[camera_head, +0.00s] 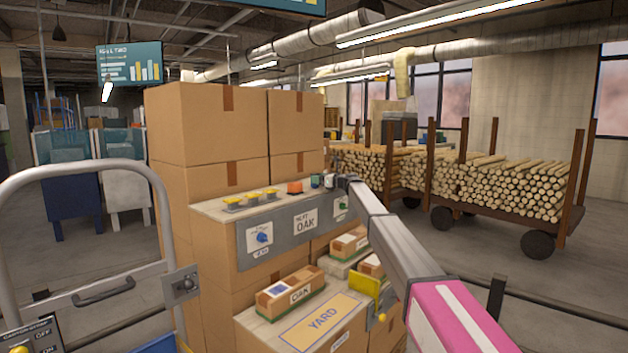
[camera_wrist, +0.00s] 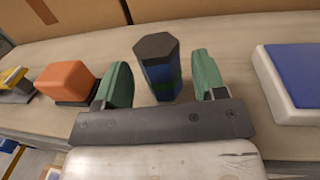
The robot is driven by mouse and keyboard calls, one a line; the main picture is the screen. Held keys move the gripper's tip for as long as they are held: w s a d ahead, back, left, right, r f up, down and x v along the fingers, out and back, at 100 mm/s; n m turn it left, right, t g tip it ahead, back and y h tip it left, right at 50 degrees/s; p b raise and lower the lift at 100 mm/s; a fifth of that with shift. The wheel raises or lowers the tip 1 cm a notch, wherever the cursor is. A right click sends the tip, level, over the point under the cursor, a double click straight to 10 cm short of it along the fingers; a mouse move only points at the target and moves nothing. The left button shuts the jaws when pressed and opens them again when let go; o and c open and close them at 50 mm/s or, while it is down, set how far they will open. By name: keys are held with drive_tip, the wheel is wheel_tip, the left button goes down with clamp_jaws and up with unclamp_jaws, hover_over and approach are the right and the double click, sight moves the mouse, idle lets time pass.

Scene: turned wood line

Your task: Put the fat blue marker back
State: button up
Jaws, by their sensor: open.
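A fat blue marker (camera_wrist: 158,70), six-sided with a dark top and a green band low down, stands upright on a pale wooden shelf top in the wrist view. My gripper (camera_wrist: 160,82) is open, with one green finger on each side of it and a gap showing at both sides. The marker's lower end is near the gripper's dark palm bar. In the head view my gripper (camera_head: 323,181) is at the right end of the shelf top, and the marker is too small there to tell apart.
An orange block (camera_wrist: 68,82) on a dark base stands left of my gripper, with a yellow piece (camera_wrist: 14,78) beyond it. A blue-topped white block (camera_wrist: 293,80) lies to the right. Cardboard boxes (camera_head: 208,125) rise behind the shelf.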

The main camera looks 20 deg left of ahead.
drive_tip(key=v, duration=0.9)
drive_tip(key=s+d+f+n+g+h, duration=0.1)
drive_tip(key=s+d+f+n+h, duration=0.35)
drive_tip(key=s+d+f, duration=0.8)
drive_tip(key=s+d+f+n+h, duration=0.5)
drive_tip(key=s+d+f, duration=0.5)
drive_tip(key=d+f, duration=0.6)
drive_tip(key=s+d+f+n+g+h, duration=0.1)
drive_tip(key=s+d+f+n+h, duration=0.1)
drive_tip(key=s+d+f, duration=0.3)
drive_tip(key=s+d+f+n+g+h, duration=0.1)
drive_tip(key=s+d+f+n+h, duration=0.2)
drive_tip(key=s+d, duration=0.8)
drive_tip(key=s+d+f+n+g+h, duration=0.1)
drive_tip(key=s+d+f+n+h, duration=0.2)
drive_tip(key=s, duration=1.4)
drive_tip(key=d+f+n, duration=0.3)
drive_tip(key=d+f, duration=0.2)
drive_tip(key=d, duration=0.1)
drive_tip(key=shift+f+g, duration=0.2)
drive_tip(key=shift+g, duration=0.1)
drive_tip(key=shift+a+n, duration=0.1)
drive_tip(key=shift+n, duration=0.15)
